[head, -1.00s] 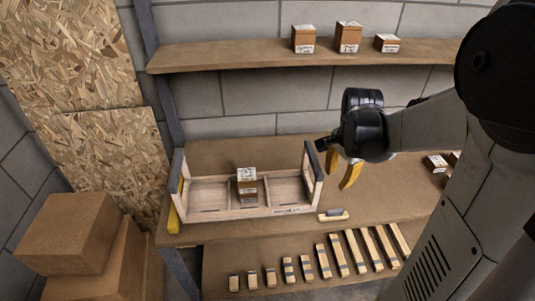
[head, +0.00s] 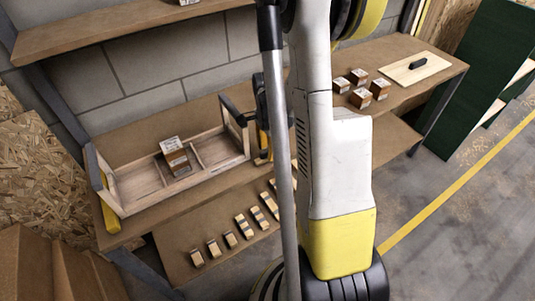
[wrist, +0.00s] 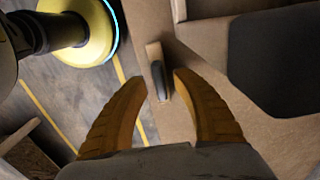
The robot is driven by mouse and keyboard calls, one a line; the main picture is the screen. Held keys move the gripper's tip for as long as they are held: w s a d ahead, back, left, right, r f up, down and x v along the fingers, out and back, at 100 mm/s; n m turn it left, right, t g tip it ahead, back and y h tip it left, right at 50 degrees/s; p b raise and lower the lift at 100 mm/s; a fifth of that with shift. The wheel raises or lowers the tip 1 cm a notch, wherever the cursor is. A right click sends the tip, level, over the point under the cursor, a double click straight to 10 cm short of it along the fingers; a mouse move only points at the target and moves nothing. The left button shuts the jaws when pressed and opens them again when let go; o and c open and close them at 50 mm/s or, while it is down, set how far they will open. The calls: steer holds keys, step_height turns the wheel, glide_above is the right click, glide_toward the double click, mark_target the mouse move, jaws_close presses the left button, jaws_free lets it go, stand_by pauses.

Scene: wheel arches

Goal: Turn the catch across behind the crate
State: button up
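My gripper (head: 263,158) is beside the crate's right end, partly hidden behind my own arm. In the wrist view, my gripper (wrist: 161,80) has its yellow fingers apart, on either side of a small wooden block with a dark grip (wrist: 159,82). I cannot tell whether they touch it. I cannot make out a catch behind the crate for certain.
Several wooden blocks (head: 241,226) line the lower shelf. Several small boxes (head: 360,77) and a board with a black handle (head: 416,67) lie on the bench at right. An upper shelf (head: 110,22) overhangs the back. Green panels (head: 478,75) stand far right.

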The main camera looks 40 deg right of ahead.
steer(key=shift+f, duration=0.25)
jaws_close()
